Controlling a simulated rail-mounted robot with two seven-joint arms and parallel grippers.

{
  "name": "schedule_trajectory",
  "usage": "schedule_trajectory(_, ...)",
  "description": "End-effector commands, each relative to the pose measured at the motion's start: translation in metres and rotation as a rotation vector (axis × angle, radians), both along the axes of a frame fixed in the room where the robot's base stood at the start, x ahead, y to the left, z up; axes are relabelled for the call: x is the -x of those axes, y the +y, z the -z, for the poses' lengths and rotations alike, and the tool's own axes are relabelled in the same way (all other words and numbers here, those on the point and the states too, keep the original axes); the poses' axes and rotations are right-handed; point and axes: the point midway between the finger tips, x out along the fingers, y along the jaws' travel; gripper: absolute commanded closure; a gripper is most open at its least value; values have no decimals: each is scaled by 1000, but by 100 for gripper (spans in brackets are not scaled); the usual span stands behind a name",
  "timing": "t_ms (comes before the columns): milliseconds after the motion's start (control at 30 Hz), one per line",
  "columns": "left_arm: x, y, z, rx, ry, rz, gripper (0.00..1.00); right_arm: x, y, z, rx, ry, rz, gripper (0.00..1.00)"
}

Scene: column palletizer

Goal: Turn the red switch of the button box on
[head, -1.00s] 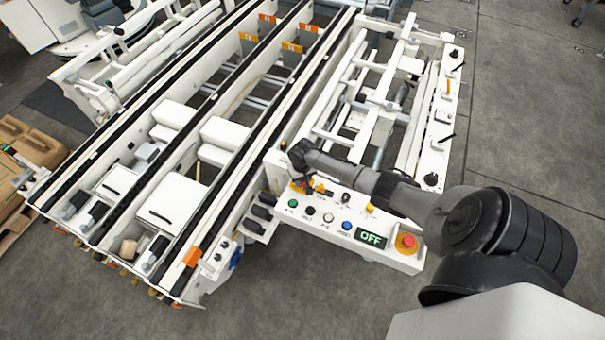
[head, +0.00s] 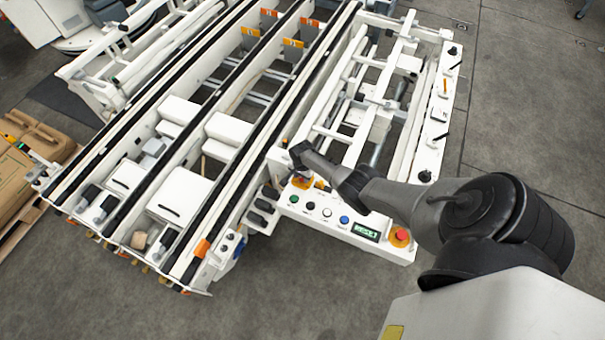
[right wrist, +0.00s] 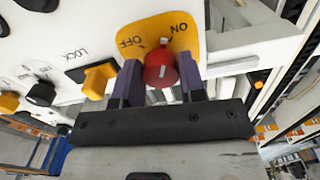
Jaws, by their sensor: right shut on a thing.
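The button box (head: 335,236) is a white panel with a row of buttons, a small display (head: 366,231) and a red emergency stop (head: 400,236). The display shows green text that looks like RESET. The red switch (right wrist: 161,68) is a round knob on a yellow plate (right wrist: 190,38) marked OFF and ON. In the right wrist view my right gripper (right wrist: 159,80) has one dark finger on each side of the knob and is shut on it. In the head view my right gripper (head: 303,181) is over the box's far left corner, mostly hidden by my arm. My left gripper is out of view.
Beside the red switch are a yellow knob (right wrist: 98,80) near the word LOCK and a black knob (right wrist: 40,94). A white conveyor frame (head: 205,255) stands left of the box. A frame with rails lies behind it. Floor in front is clear.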

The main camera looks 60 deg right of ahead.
Motion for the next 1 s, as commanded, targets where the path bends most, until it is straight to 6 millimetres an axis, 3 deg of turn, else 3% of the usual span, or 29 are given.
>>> schedule_trajectory(500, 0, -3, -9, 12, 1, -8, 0, -1, -1, 0, 1, 0, 304, 86)
schedule_trajectory(1000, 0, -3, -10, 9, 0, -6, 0, -1, -1, 0, 2, -1, 358, 86)
